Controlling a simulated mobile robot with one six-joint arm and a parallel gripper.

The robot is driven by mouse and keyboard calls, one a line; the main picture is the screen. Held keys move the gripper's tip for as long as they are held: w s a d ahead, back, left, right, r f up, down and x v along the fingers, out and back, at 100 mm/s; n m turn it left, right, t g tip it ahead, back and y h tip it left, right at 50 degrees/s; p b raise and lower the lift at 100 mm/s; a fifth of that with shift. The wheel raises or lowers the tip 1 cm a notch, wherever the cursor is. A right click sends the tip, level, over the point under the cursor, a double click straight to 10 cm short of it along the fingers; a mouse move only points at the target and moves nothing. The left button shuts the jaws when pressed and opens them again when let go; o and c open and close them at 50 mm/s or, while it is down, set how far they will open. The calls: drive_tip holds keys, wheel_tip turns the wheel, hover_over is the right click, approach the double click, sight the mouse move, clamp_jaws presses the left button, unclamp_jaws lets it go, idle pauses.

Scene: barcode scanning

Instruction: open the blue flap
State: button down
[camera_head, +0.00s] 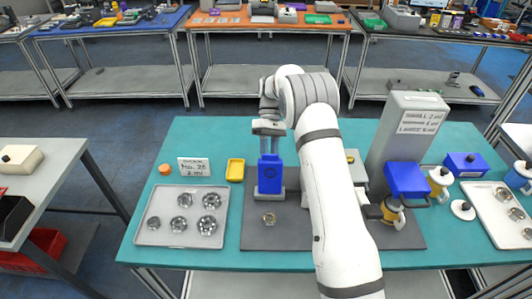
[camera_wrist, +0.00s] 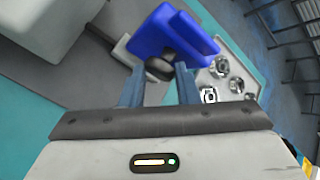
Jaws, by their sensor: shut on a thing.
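The blue flap (camera_head: 270,180) stands upright on a small pale base (camera_head: 270,198) at the back of a dark grey mat. In the wrist view the blue flap (camera_wrist: 158,36) has a round black knob (camera_wrist: 159,69) on the side facing me. My gripper (camera_head: 270,153) points down at it from above and behind. In the wrist view my gripper (camera_wrist: 160,72) has its two fingers on either side of the knob, shut on it. My fingertips partly cover the flap's edge, and its hinge is hidden.
A tall grey box (camera_head: 400,140) and another blue part (camera_head: 407,180) stand right of my arm. The mat's front (camera_head: 300,238) is mostly clear.

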drive_tip(key=shift+s+d+f, duration=0.2)
drive_tip(key=shift+d+f, duration=0.05)
drive_tip(key=shift+f, duration=0.4)
drive_tip(key=c, duration=1.5)
unclamp_jaws()
drive_tip(key=o, duration=0.3)
drive_tip(key=shift+w+d, duration=0.1)
drive_tip(key=shift+d, duration=0.05)
drive_tip(key=shift+o, duration=0.7)
drive_tip(key=shift+r, duration=0.15)
drive_tip(key=p+v, duration=0.2)
drive_tip(key=v, duration=0.6)
drive_tip(key=shift+r, duration=0.2)
